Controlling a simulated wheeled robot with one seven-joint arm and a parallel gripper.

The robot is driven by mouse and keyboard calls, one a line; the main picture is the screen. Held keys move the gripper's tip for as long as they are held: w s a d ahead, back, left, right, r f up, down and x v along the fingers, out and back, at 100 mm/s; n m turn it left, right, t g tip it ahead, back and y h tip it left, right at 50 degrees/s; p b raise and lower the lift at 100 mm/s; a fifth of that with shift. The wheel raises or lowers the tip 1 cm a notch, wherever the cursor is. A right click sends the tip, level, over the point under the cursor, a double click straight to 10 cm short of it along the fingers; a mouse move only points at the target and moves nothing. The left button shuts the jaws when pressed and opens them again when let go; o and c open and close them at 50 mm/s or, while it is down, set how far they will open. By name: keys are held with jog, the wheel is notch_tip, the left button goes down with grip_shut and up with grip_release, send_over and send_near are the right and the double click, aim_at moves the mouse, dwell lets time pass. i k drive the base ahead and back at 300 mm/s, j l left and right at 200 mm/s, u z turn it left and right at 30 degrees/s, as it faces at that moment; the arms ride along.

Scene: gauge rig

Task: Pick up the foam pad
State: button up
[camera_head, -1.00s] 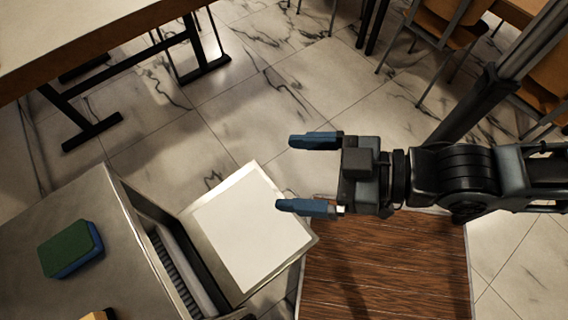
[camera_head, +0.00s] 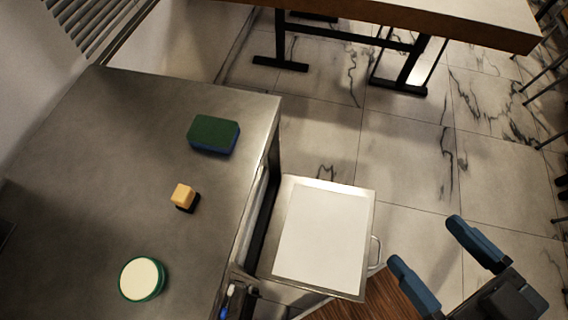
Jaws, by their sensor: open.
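A green and blue block, sponge-like in look, (camera_head: 214,133) lies flat on the grey counter (camera_head: 110,130) near its far right corner. A small yellow block with a dark base (camera_head: 184,196) sits nearer on the same counter. A round pad or lid, cream on top with a green rim, (camera_head: 142,279) lies nearer still. I cannot tell for sure which of these is the foam pad. My gripper (camera_head: 436,256) is at the lower right, open and empty, with blue fingers. It is apart from the counter and to the right of all three things.
An open drawer or door with a white panel (camera_head: 322,238) juts out from the counter's right side, between the counter and my gripper. A wooden-edged table (camera_head: 420,32) stands at the back. Small blue and dark items (camera_head: 232,298) sit by the counter's front edge. Marble floor lies beyond.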

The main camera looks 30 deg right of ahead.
aim_at(186, 199)
jog(key=i+l, duration=0.1)
jog(key=l, duration=0.6)
jog(key=i+l, duration=0.1)
jog(key=l, duration=0.6)
jog(key=l+u, duration=0.25)
jog(key=u, duration=0.2)
jog(key=l+u, duration=0.2)
jog(key=u, duration=0.2)
jog(key=l+u, duration=0.25)
jog(key=u, duration=0.5)
jog(key=k+j, duration=0.05)
